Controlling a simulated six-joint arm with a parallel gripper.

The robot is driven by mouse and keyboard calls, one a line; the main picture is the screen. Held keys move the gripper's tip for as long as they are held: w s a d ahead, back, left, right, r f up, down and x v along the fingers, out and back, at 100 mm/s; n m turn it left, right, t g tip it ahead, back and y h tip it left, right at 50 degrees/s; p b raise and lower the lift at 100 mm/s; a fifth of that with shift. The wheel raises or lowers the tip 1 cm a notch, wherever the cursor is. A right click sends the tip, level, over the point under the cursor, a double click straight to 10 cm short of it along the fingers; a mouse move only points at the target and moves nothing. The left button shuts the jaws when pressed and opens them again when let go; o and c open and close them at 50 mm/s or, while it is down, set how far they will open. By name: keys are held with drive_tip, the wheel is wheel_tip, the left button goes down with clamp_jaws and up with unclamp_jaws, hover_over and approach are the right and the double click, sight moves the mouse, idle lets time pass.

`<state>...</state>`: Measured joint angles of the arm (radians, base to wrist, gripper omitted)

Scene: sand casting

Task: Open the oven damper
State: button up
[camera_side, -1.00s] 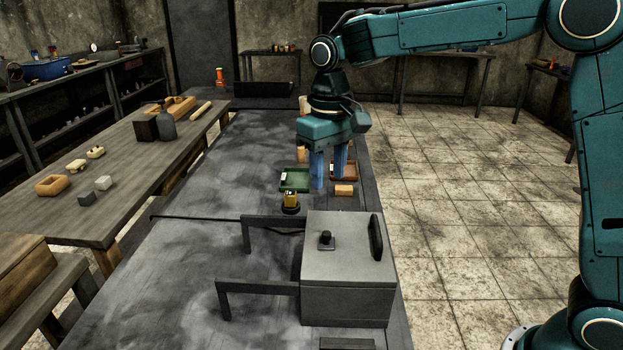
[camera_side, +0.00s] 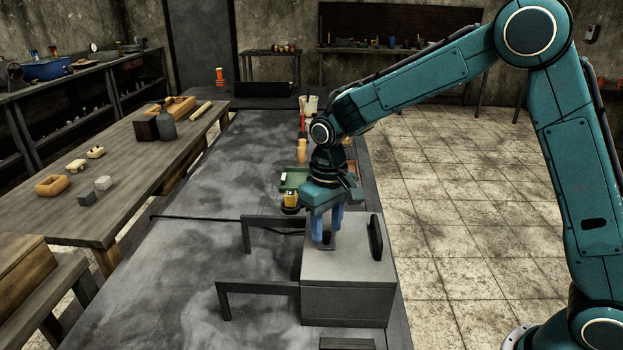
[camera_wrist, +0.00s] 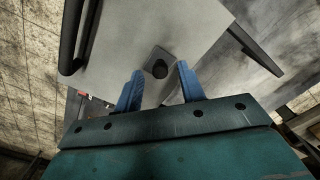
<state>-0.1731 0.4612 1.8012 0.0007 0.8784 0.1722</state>
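The oven is a grey box (camera_side: 346,303) on the dark bench, with a black handle (camera_side: 376,237) along the right side of its top. My gripper (camera_side: 326,242) is over the oven top at the damper, pointing down. In the wrist view my gripper (camera_wrist: 158,85) has its fingers apart with a gap between them. In the side view the fingers mostly hide the knob.
Two dark bracket arms (camera_side: 250,287) stick out from the oven's left side. A yellow-and-black item (camera_side: 291,199) and a green tray (camera_side: 290,180) lie behind the oven. The bench left of the brackets is clear.

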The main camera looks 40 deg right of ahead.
drive_tip(key=shift+f, duration=0.35)
clamp_jaws()
drive_tip(key=shift+w+d, duration=1.45)
drive_tip(key=shift+w, duration=0.05)
drive_tip(key=shift+c, duration=0.7)
unclamp_jaws()
drive_tip(key=shift+d, duration=0.1)
drive_tip(key=shift+o, duration=0.7)
drive_tip(key=shift+r, duration=0.1)
